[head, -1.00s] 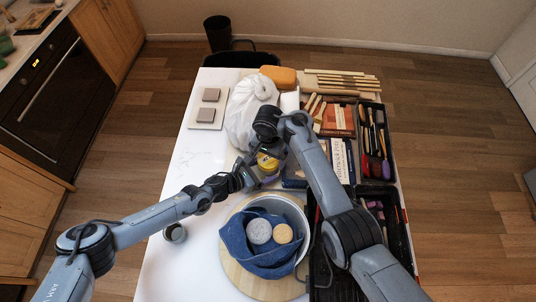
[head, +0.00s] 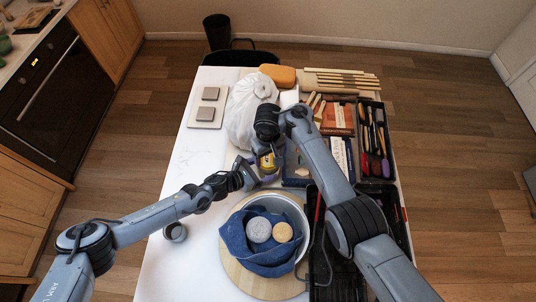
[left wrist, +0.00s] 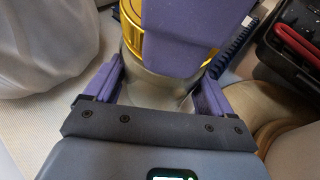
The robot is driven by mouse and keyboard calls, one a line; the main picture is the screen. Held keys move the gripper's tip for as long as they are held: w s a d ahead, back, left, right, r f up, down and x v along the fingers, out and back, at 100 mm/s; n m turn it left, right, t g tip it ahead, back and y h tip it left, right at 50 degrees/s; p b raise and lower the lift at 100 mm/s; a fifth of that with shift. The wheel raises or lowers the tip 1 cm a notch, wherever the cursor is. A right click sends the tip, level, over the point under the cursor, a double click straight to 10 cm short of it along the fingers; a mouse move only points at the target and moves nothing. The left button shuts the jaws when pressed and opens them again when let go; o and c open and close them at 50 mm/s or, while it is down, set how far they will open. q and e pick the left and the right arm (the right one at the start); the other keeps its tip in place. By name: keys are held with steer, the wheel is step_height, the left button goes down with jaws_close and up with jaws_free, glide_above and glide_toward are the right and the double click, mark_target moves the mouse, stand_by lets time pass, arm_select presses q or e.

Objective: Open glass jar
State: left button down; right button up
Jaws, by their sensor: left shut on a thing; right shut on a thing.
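The glass jar shows in the left wrist view, with a gold lid (left wrist: 131,36) above its clear glass body (left wrist: 158,90). In the head view its yellow lid (head: 267,161) shows small near the table's middle. My left gripper (left wrist: 153,97) is shut on the jar's body, a purple finger on each side. My right gripper (head: 275,157) comes from above and is shut at the lid. One of its purple fingers (left wrist: 183,30) covers much of the lid in the left wrist view. I cannot tell whether lid and body are apart.
A white plastic bag (head: 245,112) stands close behind the jar. A bowl with a blue cloth (head: 240,248) and two round pieces is in front, on a round board (head: 240,280). Black tool trays (head: 385,160) lie right.

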steer(key=n, duration=0.5)
steer(key=shift+n, duration=0.3)
steer(key=n, duration=1)
steer(key=shift+a, duration=0.1)
steer(key=n, duration=0.6)
steer(key=shift+a+n, duration=0.1)
steer(key=shift+n, duration=0.3)
steer(key=shift+r, duration=0.2)
steer(key=shift+r, duration=0.95)
